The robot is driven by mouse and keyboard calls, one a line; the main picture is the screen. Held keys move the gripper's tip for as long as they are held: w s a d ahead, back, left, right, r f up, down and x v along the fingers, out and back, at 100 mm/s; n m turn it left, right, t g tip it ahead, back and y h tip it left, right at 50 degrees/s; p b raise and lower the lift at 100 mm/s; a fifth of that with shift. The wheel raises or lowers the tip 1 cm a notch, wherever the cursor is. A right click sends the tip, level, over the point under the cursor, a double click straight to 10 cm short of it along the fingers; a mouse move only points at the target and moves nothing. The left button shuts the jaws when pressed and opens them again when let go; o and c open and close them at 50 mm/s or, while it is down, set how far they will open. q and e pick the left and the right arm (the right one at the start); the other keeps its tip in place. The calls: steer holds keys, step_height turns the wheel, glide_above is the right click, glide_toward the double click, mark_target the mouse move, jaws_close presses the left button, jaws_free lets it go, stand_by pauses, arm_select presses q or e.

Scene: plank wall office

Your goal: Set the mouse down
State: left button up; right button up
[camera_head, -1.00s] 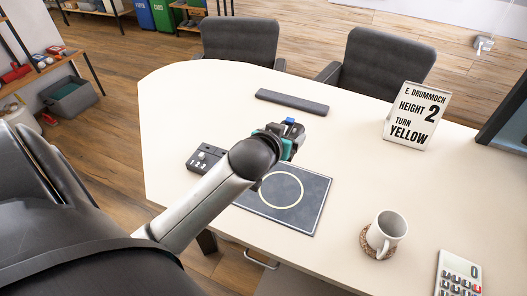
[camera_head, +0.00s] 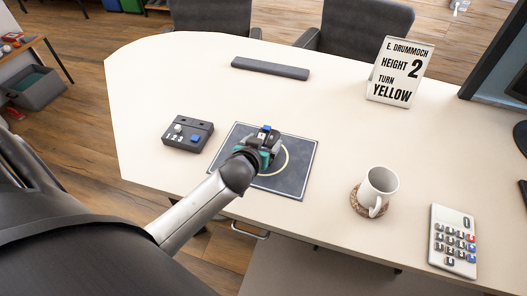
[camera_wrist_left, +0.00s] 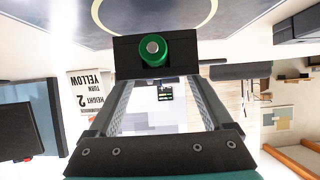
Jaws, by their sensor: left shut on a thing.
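My left gripper (camera_head: 257,151) is over the far left half of a dark grey mat (camera_head: 290,184) marked with a pale ring. It is shut on a small dark thing with a blue top (camera_head: 266,128), taken to be the mouse. In the left wrist view this thing is a black block (camera_wrist_left: 187,58) with a green round part, between the fingertips (camera_wrist_left: 155,75). The arm hides part of the mat and ring. I cannot tell whether the held thing touches the mat. My right gripper is not in view.
A black control box (camera_head: 187,134) stands left of the mat. A mug (camera_head: 379,187) on a coaster (camera_head: 362,205) and a calculator (camera_head: 453,240) are to the right. A dark bar (camera_head: 270,69) and a sign (camera_head: 400,72) stand farther back. The table (camera_head: 330,110) between is clear.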

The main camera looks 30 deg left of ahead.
arm_select(q)
steer(key=shift+f+b, duration=0.5)
steer(key=shift+f, duration=1.05)
steer(key=shift+f, duration=0.1)
steer(key=shift+f, duration=0.15)
steer(key=o, duration=1.3)
steer(key=shift+c, duration=0.2)
steer(key=shift+s+r, duration=0.15)
steer(key=shift+r, duration=0.15)
steer(key=p+v, duration=0.3)
steer(key=v, duration=0.8)
steer(key=shift+s, duration=0.35)
steer(key=shift+r, duration=0.1)
